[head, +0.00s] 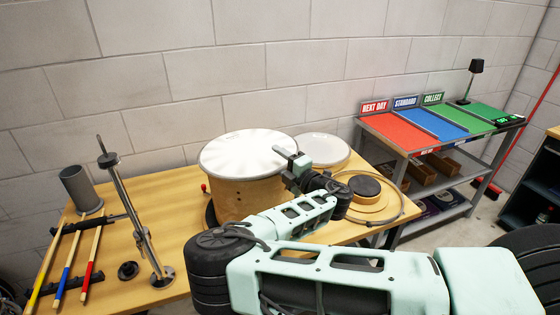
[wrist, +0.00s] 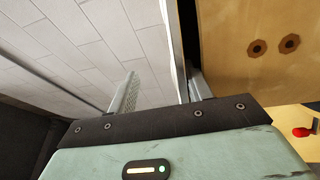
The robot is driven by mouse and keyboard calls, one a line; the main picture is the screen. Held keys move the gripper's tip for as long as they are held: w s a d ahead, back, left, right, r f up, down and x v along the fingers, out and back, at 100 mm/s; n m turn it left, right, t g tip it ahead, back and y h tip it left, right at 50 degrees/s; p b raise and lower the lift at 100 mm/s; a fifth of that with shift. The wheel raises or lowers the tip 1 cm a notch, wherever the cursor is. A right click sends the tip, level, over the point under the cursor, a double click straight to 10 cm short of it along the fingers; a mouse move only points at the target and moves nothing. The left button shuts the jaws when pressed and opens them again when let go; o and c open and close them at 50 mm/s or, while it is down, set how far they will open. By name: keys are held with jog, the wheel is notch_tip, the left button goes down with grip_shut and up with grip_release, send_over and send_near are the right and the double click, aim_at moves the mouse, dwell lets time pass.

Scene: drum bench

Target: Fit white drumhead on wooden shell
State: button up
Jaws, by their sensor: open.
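The wooden shell (head: 245,195) stands on the bench, and its side with two dark holes shows in the wrist view (wrist: 250,50). The white drumhead (head: 240,152) lies across the top of the shell. In the wrist view its pale edge (wrist: 171,40) runs beside the shell with a dark strip between; I cannot tell whether it is fully seated. My gripper (head: 290,158) is open at the drumhead's right edge. In the wrist view its fingers (wrist: 162,92) stand apart, one on the outer side of the drumhead's edge and one by the dark strip. Contact is unclear.
Another pale round head (head: 325,150) lies behind my arm. A metal hoop (head: 402,212) and a dark puck (head: 363,186) on a wooden disc lie at right. A metal stand (head: 140,225), grey cup (head: 79,188) and coloured sticks (head: 65,268) occupy the left. A shelf (head: 435,140) stands beyond.

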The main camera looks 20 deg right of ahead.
jog(key=shift+s+f, duration=0.15)
jog(key=shift+f, duration=0.45)
jog(key=shift+s+d+f, duration=0.1)
jog(key=shift+s+d, duration=0.05)
jog(key=shift+s, duration=0.05)
jog(key=r+b+v, duration=0.1)
jog(key=b+v, duration=0.2)
jog(key=v, duration=1.3)
jog(key=shift+s+d, duration=0.15)
jog(key=shift+s, duration=0.15)
jog(key=shift+r, duration=0.1)
